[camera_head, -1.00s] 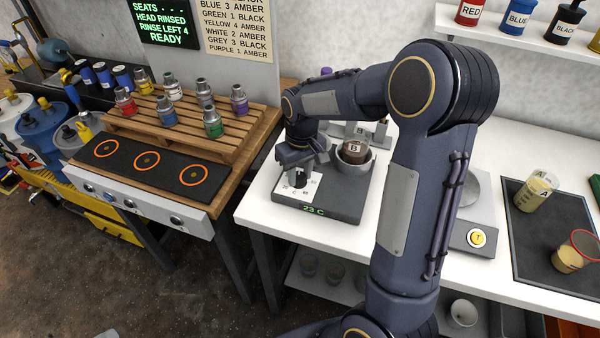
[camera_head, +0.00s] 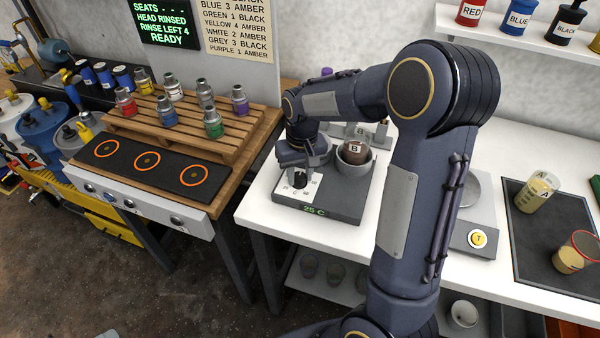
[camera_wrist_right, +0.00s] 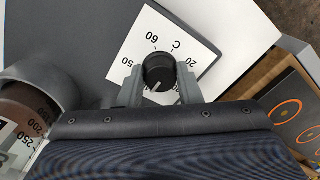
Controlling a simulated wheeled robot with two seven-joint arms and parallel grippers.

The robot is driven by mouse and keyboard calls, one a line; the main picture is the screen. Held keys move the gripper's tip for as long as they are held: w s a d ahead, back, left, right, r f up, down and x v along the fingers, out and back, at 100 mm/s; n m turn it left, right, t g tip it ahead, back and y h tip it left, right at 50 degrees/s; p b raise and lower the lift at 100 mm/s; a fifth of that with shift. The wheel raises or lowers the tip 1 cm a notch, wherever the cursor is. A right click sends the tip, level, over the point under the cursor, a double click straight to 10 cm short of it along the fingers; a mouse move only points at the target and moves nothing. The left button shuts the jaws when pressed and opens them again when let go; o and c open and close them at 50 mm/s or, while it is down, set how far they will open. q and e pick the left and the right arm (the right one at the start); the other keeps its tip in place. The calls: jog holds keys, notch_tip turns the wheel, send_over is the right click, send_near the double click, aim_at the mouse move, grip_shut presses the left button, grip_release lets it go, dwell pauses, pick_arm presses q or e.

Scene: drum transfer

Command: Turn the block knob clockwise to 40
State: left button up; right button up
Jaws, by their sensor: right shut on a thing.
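The block knob (camera_wrist_right: 159,70) is a black round knob on a white dial card (camera_wrist_right: 181,30) with numbers including 20, 50 and 60. A white mark on the knob points toward the bottom of the right wrist view, where my gripper hides the dial. My right gripper (camera_head: 299,178) is shut on the knob, one finger on each side. The grey heating block (camera_head: 345,204) carries the dial, and its green display (camera_head: 314,210) reads 25 C. My left gripper is out of view.
A brown vessel marked B (camera_head: 355,153) sits in a cup on the block, close beside my right gripper. A scale with a yellow T button (camera_head: 477,238) stands to the right. A wooden rack (camera_head: 190,122) of small bottles stands to the left.

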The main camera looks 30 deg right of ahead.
aim_at(301, 176)
jog(key=o, duration=1)
notch_tip(301, 176, up, 8)
jog(key=shift+d+f, duration=0.1)
jog(key=shift+d, duration=0.05)
